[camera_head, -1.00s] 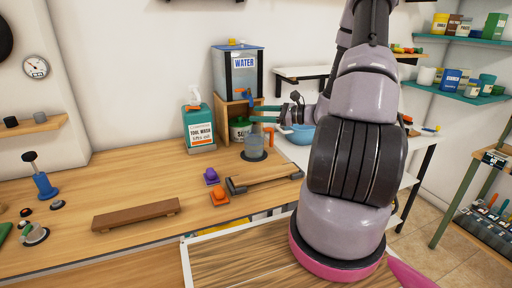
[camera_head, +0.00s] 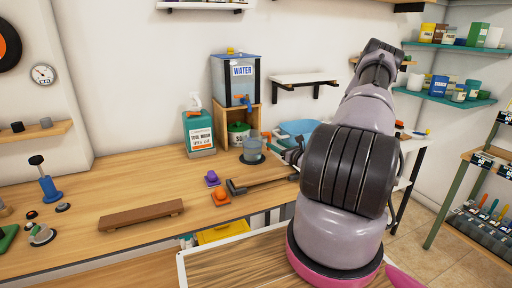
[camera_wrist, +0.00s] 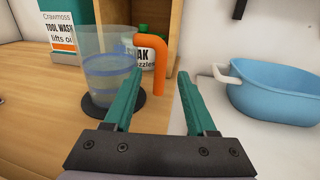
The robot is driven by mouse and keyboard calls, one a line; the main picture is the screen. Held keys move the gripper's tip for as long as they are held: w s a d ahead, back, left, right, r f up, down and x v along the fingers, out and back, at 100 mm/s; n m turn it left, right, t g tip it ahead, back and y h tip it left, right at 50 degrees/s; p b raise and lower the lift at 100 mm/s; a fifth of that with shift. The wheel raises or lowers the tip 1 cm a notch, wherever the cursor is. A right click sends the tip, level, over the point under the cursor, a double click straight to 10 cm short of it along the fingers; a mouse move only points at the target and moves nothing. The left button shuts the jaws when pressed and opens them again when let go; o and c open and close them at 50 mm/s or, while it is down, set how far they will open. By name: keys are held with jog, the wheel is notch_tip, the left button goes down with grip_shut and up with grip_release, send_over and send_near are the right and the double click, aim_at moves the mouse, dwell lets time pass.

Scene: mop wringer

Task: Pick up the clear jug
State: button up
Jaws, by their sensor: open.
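The clear jug (camera_wrist: 108,72) stands upright on a dark round pad on the wooden bench, with bluish liquid inside. Its orange handle (camera_wrist: 158,62) faces right. In the head view the jug (camera_head: 250,146) stands in front of the small wooden stand. My gripper (camera_wrist: 159,78) is open with green fingers. In the wrist view the handle appears between the fingertips, with the left finger overlapping the jug's right side. I cannot tell whether they touch. My arm largely hides the gripper in the head view.
A water tank (camera_head: 238,80) stands on the wooden stand (camera_head: 236,115) behind the jug. A tool wash bottle (camera_head: 199,130) is to the left. A blue basin (camera_wrist: 272,88) stands to the right. A dark-ended bar (camera_head: 262,184) and purple and orange items lie in front.

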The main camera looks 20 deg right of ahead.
aim_at(269, 139)
jog(key=x, duration=0.5)
jog(key=shift+w+r, duration=0.1)
jog(key=shift+r, duration=0.2)
jog(key=shift+c, duration=0.4)
grip_shut()
dwell(0.7)
